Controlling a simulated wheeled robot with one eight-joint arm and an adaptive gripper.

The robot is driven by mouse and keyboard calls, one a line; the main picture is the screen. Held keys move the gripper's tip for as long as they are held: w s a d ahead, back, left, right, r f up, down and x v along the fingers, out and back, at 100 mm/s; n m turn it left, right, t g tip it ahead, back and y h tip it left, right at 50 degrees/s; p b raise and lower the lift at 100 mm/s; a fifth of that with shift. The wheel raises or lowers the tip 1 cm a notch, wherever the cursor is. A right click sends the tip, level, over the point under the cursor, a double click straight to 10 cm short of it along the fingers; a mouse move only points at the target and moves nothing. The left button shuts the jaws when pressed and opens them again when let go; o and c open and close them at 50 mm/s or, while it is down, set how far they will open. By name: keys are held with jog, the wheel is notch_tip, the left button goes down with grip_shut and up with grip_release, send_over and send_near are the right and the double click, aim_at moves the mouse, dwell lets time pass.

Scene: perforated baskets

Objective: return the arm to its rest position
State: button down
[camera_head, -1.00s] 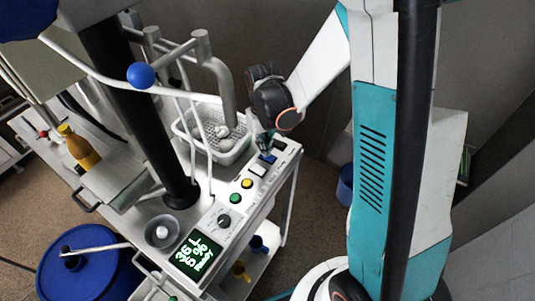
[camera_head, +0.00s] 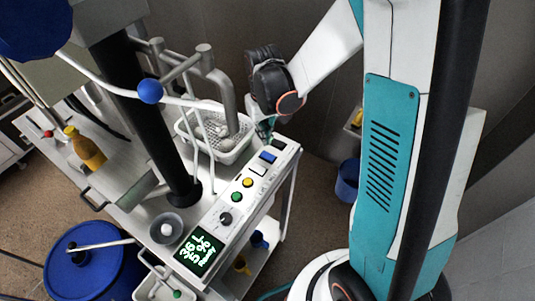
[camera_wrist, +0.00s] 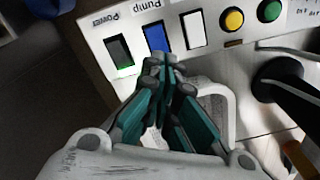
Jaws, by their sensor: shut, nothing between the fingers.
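My gripper (camera_head: 266,137) is at the far end of the control panel (camera_head: 256,189) in the head view, partly hidden by my own wrist. In the wrist view my gripper (camera_wrist: 166,62) has its teal fingers together at the tips, with nothing between them. The fingertips appear just in front of the blue pump switch (camera_wrist: 156,37) and the white switch (camera_wrist: 194,30). I cannot tell whether they touch the panel. The black power switch (camera_wrist: 119,51) is to their left, with a green light at its lower edge.
A white perforated basket (camera_head: 241,150) stands beside the gripper on the cart. Metal tubes (camera_head: 222,88) and a black column (camera_head: 157,120) rise close by. An orange bottle (camera_head: 87,150) is further left. A blue bin (camera_head: 348,180) stands on the floor, right of the cart.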

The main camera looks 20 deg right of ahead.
dwell(0.3)
jog(key=s+r+m+t+b, duration=0.1)
jog(key=s+r+t+b, duration=0.2)
jog(key=s+t+b, duration=0.4)
jog(key=s+b, duration=0.8)
jog(key=shift+r, duration=0.2)
dwell(0.3)
jog(key=w+r+n+g+p, duration=0.2)
jog(key=w+n, duration=0.5)
jog(key=n, duration=0.5)
jog(key=w+a+r+n+g+p, duration=0.1)
jog(key=w+n+g+p, duration=0.4)
jog(key=n, duration=0.8)
jog(key=shift+w+r+p, duration=0.45)
jog(key=shift+w+r, duration=0.05)
jog(key=shift+w, duration=0.6)
